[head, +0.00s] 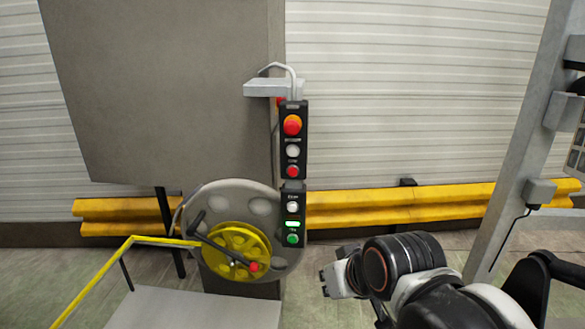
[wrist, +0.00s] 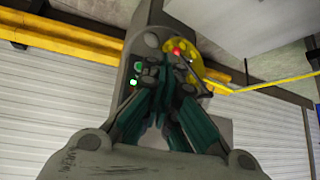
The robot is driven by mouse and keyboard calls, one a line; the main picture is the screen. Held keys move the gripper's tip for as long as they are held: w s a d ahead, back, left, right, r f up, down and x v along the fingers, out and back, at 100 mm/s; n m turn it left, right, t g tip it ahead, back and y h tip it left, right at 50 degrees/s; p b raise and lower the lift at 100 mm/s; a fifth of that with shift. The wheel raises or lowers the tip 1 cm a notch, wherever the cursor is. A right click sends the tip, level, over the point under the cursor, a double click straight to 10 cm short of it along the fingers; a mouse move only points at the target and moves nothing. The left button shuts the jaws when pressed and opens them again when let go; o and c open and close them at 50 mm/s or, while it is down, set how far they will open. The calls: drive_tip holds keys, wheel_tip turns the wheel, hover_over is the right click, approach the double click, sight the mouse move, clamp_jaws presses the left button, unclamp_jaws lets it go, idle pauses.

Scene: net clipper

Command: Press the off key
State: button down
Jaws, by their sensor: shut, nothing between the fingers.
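A black control panel (head: 292,190) hangs upright on a grey post. Its upper box has a red mushroom button (head: 292,125) on yellow, a white button (head: 292,151) and a small red button (head: 292,171). Its lower box has a white button (head: 292,207), a lit green strip (head: 292,224) and a green button (head: 292,239). The key labels are too small to read. My gripper (head: 327,282) is shut and empty, lower right of the panel and apart from it. In the wrist view its teal and black fingers (wrist: 165,76) hide much of the panel; green lights (wrist: 133,82) show beside them.
A grey wheel with a yellow hub (head: 236,250) and a crank with a red knob stands left of the panel. A yellow rail (head: 95,280) is at the lower left. A yellow barrier (head: 400,205) runs behind. A grey post (head: 520,140) stands right.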

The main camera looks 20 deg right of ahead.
sight(293, 172)
drive_tip(key=w+a+r+t+y+p, duration=0.1)
drive_tip(key=w+r+t+p, duration=0.1)
drive_tip(key=w+p, duration=0.4)
drive_tip(key=w+a+r+t+y+p, duration=0.1)
drive_tip(key=w+r+p, duration=0.3)
drive_tip(key=w, duration=1)
drive_tip(key=shift+w+a+n+t+y+p, duration=0.15)
drive_tip(key=shift+a+n+t+y+p, duration=0.25)
drive_tip(key=shift+p, duration=1.1)
drive_tip(key=shift+d+r, duration=0.1)
drive_tip(key=w+d, duration=0.3)
drive_tip(key=w, duration=0.5)
drive_tip(key=shift+w, duration=0.15)
drive_tip(key=shift+w, duration=0.1)
drive_tip(key=shift+w+d, duration=0.15)
drive_tip(key=shift+w, duration=0.1)
